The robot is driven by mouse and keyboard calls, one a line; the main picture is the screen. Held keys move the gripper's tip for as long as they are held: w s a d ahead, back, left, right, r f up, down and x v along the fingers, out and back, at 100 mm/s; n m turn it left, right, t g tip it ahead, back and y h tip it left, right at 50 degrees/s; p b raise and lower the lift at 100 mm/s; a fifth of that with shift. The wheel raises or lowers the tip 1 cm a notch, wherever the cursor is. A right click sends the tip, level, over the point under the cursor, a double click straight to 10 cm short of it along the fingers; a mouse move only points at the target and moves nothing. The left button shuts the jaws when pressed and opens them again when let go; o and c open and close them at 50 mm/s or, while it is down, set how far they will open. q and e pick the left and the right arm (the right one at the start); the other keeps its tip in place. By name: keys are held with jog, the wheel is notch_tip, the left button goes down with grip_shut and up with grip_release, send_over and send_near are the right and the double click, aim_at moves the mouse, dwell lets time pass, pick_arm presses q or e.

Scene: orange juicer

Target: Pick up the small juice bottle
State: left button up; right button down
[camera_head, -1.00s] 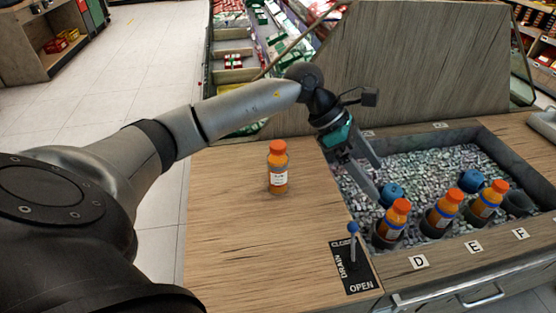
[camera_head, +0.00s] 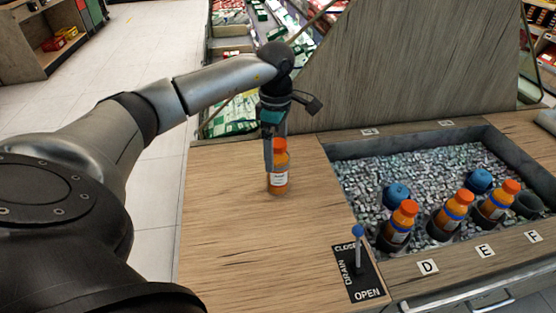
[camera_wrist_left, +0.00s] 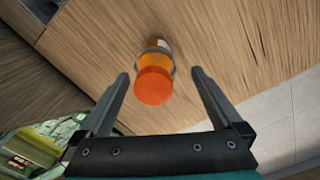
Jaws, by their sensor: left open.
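The small juice bottle (camera_head: 280,180), orange with an orange cap and white label, stands upright on the wooden counter left of the ice bin. My left gripper (camera_head: 274,162) hangs over it, pointing down, and one finger covers part of the bottle's left side. In the left wrist view the bottle's cap (camera_wrist_left: 154,86) shows between the two spread fingers of the left gripper (camera_wrist_left: 158,78), with a gap on both sides. The left gripper is open and holds nothing. My right gripper is not in these views.
The ice bin (camera_head: 340,146) at right holds several bottles, including one orange-capped bottle (camera_head: 398,226), and blue-capped ones. A drain lever (camera_head: 358,240) with a blue knob stands at the counter's front right. The counter in front of the bottle (camera_head: 250,245) is bare.

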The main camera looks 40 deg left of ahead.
aim_at(278, 166)
pick_arm(q)
jog(key=shift+f, duration=0.55)
jog(key=shift+w+f, duration=0.1)
jog(key=shift+f, duration=0.1)
jog(key=f, duration=0.1)
jog(key=f+b, duration=0.1)
jog(key=f, duration=0.1)
jog(key=shift+w+f+b, duration=0.2)
jog(key=shift+w+b, duration=0.1)
jog(key=shift+b, duration=0.05)
jog(key=shift+f, duration=0.65)
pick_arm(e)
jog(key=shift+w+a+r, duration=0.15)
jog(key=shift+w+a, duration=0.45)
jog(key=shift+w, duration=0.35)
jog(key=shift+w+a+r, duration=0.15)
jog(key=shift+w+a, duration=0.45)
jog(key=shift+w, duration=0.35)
pick_arm(q)
jog(key=shift+c, duration=0.2)
grip_shut()
